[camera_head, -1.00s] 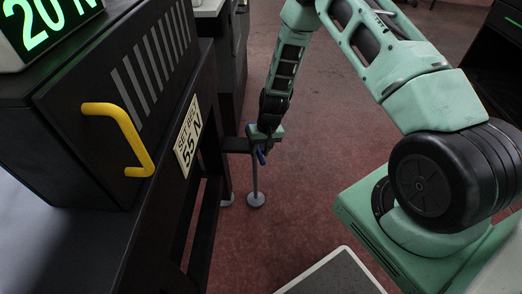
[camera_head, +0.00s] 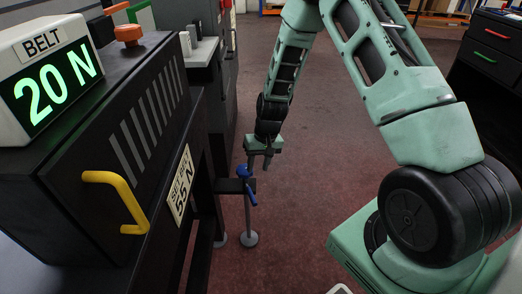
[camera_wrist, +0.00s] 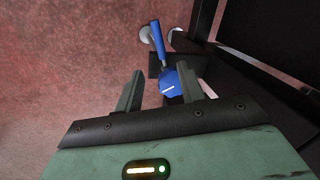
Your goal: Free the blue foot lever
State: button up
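The blue foot lever (camera_head: 247,182) sits on a dark bracket (camera_head: 228,186) at the side of the black machine, above a grey levelling foot on a thin rod (camera_head: 249,238). My gripper (camera_head: 260,160) is just above the lever in the head view. In the wrist view the lever's round blue hub (camera_wrist: 172,82) and blue handle (camera_wrist: 157,38) show beyond the gap between my two fingers (camera_wrist: 160,92). The hub carries a white mark. I cannot tell whether any finger touches it.
The black machine with a yellow handle (camera_head: 118,200) and a "SET BELT 55 N" label (camera_head: 180,186) stands at left. A belt display (camera_head: 48,78) on top reads 20 N. Red floor (camera_head: 320,190) is open to the right of the lever.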

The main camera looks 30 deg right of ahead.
jog(key=shift+s+d+r+p, duration=0.15)
jog(key=shift+d+r, duration=0.1)
jog(key=shift+r, duration=0.9)
jog(key=shift+w+d+r+p, duration=0.1)
jog(key=shift+d+r+p, duration=0.1)
jog(key=shift+r, duration=0.9)
